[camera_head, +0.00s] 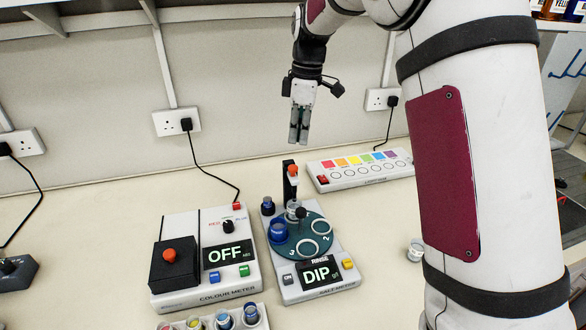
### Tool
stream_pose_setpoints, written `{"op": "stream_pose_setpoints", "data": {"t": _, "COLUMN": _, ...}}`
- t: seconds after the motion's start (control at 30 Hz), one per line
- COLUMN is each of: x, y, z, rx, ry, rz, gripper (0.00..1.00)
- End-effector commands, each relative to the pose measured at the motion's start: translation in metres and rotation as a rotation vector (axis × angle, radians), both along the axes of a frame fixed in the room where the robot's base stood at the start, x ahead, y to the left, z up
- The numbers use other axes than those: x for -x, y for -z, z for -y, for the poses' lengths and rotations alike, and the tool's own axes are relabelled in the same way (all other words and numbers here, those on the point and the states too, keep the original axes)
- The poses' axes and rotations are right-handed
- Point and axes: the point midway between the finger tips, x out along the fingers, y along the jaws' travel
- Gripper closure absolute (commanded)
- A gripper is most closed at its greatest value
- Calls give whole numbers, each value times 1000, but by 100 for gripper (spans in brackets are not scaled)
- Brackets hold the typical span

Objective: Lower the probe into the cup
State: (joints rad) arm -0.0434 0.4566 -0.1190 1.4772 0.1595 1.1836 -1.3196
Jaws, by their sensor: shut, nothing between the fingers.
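The salt meter (290,290) stands on the bench, its screen reading DIP. Behind its green turntable (290,250) rises a black post with an orange-red knob (292,170), which appears to be the probe's arm. The probe tip itself is too small to make out. A small pale cup (293,206) sits at the back of the turntable, below the knob. A blue cup (278,231) sits at the turntable's left. My gripper (298,141) is shut and empty, pointing down above the knob and apart from it.
A colour meter (205,250) reading OFF stands left of the salt meter. A rack of small cups (215,319) lies in front. A strip with coloured squares (360,168) is behind right. A loose cup (416,250) stands near my arm. Bench between strip and that cup is clear.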

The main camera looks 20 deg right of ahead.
Motion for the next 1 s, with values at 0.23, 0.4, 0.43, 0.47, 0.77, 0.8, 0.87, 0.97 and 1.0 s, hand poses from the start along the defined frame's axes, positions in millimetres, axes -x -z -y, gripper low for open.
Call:
{"op": "stream_pose_setpoints", "data": {"t": 0.23, "x": -1, "y": 25, "z": -3, "rx": -1, "ry": 0, "rz": -4, "gripper": 100}}
{"op": "stream_pose_setpoints", "data": {"t": 0.4, "x": -1, "y": 46, "z": -4, "rx": 1, "ry": 0, "rz": -4, "gripper": 100}}
{"op": "stream_pose_setpoints", "data": {"t": 0.43, "x": -1, "y": 49, "z": -5, "rx": 1, "ry": 1, "rz": -4, "gripper": 100}}
{"op": "stream_pose_setpoints", "data": {"t": 0.47, "x": -2, "y": 52, "z": -5, "rx": 1, "ry": 0, "rz": -4, "gripper": 100}}
{"op": "stream_pose_setpoints", "data": {"t": 0.77, "x": -2, "y": 67, "z": -6, "rx": 0, "ry": 1, "rz": -1, "gripper": 100}}
{"op": "stream_pose_setpoints", "data": {"t": 0.8, "x": -2, "y": 68, "z": -6, "rx": 0, "ry": 1, "rz": 0, "gripper": 100}}
{"op": "stream_pose_setpoints", "data": {"t": 0.87, "x": -2, "y": 68, "z": -6, "rx": 0, "ry": 1, "rz": 0, "gripper": 100}}
{"op": "stream_pose_setpoints", "data": {"t": 0.97, "x": -2, "y": 68, "z": -6, "rx": 0, "ry": 1, "rz": 0, "gripper": 100}}
{"op": "stream_pose_setpoints", "data": {"t": 1.0, "x": -2, "y": 68, "z": -6, "rx": 0, "ry": 1, "rz": 0, "gripper": 100}}
